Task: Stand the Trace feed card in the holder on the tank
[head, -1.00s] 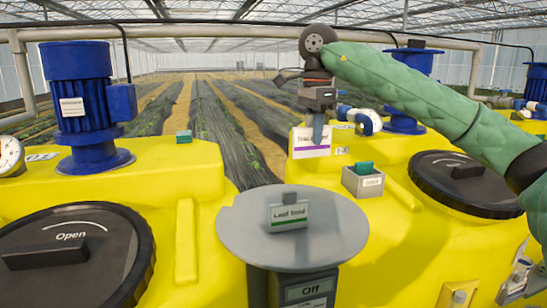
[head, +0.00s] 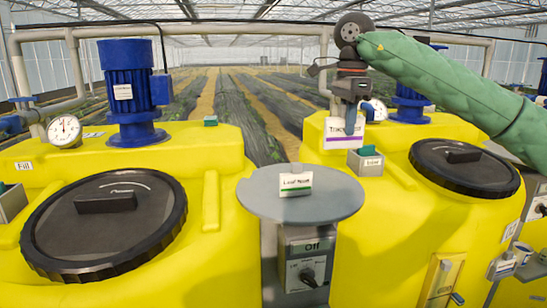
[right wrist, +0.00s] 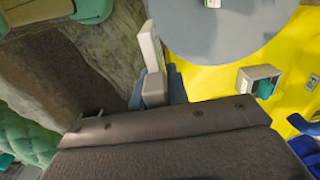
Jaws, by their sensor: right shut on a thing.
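The Trace card (head: 340,141), white with a purple stripe, hangs upright from my right gripper (head: 351,120), which is shut on it. In the head view it shows in front of the right yellow tank's (head: 400,215) back part; I cannot tell whether it touches the tank. In the right wrist view the card (right wrist: 150,45) shows nearly edge-on beyond the jaws. A small grey labelled box (head: 366,169) with a teal piece inside stands on this tank, just right of and nearer than the card. I cannot tell whether it is the holder. My left gripper is out of view.
A Leaf feed card (head: 296,184) stands on the round grey table (head: 255,203) between the tanks. The left tank carries a blue motor (head: 127,88), a black lid (head: 75,235) and a small green block (head: 210,121). Another black lid (head: 480,178) lies right of the grey box.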

